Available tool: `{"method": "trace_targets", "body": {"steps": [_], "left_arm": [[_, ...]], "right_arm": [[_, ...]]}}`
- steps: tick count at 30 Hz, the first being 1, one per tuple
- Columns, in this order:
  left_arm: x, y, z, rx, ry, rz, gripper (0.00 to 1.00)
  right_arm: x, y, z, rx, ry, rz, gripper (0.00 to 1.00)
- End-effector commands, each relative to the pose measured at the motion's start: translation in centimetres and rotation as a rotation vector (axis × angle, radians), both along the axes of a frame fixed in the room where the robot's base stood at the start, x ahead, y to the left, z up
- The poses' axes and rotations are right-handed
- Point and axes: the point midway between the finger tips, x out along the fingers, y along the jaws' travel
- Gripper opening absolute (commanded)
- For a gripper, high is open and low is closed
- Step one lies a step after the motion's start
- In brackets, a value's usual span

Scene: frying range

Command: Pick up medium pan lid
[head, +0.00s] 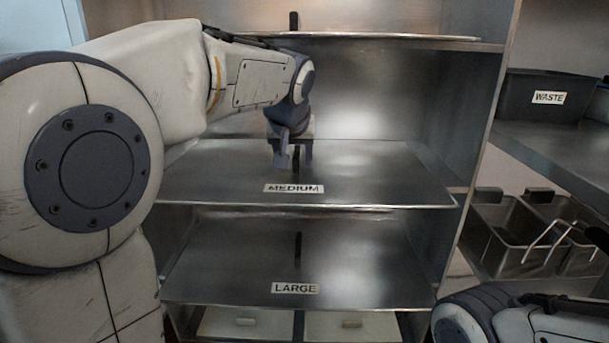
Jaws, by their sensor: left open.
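The medium pan lid (370,180) is a flat metal sheet on the middle level of the steel rack, with a "MEDIUM" label (294,188) at its front edge. Its dark upright handle (297,160) shows partly behind and between my left gripper's fingers. My left gripper (291,156) points down over the lid and is open, with its fingers around or just in front of the handle; I cannot tell which. My right arm shows at the lower right, but its gripper is out of view.
A large lid (350,260) with a "LARGE" label lies one level below, and another sheet (400,37) lies above. White containers (245,325) sit at the bottom. At right are a "WASTE" bin (545,97) on a shelf and fryer baskets (515,235).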

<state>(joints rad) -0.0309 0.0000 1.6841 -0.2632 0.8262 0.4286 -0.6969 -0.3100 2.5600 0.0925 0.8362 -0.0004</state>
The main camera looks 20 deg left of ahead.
Motion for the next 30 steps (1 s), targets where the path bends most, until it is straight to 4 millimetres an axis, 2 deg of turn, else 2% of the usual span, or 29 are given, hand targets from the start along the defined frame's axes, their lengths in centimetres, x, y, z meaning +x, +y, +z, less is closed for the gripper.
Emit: {"method": "trace_targets", "body": {"steps": [12,15,23,30], "left_arm": [[8.1,2.6,-0.1,-0.001,0.002,0.004,0.57],[9.2,2.9,0.0,0.0,0.003,0.002,0.57],[10.8,3.1,0.0,0.0,0.002,-0.001,0.57],[13.1,3.7,-3.3,-0.001,0.004,-0.002,0.57]], "right_arm": [[0.0,0.0,-0.1,0.0,0.0,0.0,0.77],[0.0,0.0,0.0,0.0,0.0,0.0,0.77],[0.0,0.0,0.1,0.0,0.0,0.0,0.77],[0.0,0.0,-1.4,0.0,0.0,0.0,0.77]]}}
